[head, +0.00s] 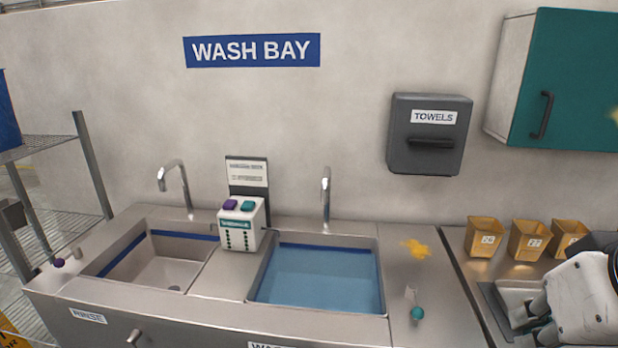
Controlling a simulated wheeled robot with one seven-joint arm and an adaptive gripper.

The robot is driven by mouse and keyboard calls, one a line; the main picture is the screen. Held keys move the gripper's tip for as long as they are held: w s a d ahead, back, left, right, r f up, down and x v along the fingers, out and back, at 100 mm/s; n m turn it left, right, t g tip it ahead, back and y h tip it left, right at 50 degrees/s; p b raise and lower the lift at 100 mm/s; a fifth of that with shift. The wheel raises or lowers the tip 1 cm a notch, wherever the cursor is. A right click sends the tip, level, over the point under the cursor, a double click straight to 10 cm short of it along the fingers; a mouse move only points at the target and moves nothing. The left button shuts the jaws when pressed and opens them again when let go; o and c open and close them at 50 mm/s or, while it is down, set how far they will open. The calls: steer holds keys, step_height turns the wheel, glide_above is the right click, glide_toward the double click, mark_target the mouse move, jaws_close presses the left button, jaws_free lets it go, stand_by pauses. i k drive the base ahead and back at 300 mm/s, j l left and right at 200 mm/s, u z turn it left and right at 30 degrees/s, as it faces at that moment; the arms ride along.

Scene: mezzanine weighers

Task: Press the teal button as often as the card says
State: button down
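The teal button (248,206) sits on top of a small white dispenser box (240,228) between the two sinks. A purple button (230,204) is beside it on the left. Behind the box stands a dark upright holder with a pale card (247,173); its printed lines are too small to read. My gripper (522,314) is at the lower right edge, low over the right counter, far from the button. Its fingers are partly cut off and overlapped by my arm, so I cannot tell whether they are open.
A left sink (170,272) and a water-filled right sink (318,275), each with a tall faucet, flank the box. Tan numbered bins (527,240) stand at right. A yellow splat (416,249) and teal ball (417,313) are on the counter. A towel dispenser (429,135) hangs above.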

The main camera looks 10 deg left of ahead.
mark_target(248, 206)
steer(key=i+j, duration=0.1)
steer(key=j, duration=0.45)
steer(key=i+j, duration=0.1)
steer(key=j, duration=0.45)
steer(key=i+j, duration=0.1)
steer(key=j, duration=0.5)
steer(key=i+j, duration=0.1)
steer(key=j, duration=0.45)
steer(key=i+j, duration=0.1)
steer(key=j, duration=0.45)
steer(key=i+j, duration=0.1)
steer(key=j, duration=0.45)
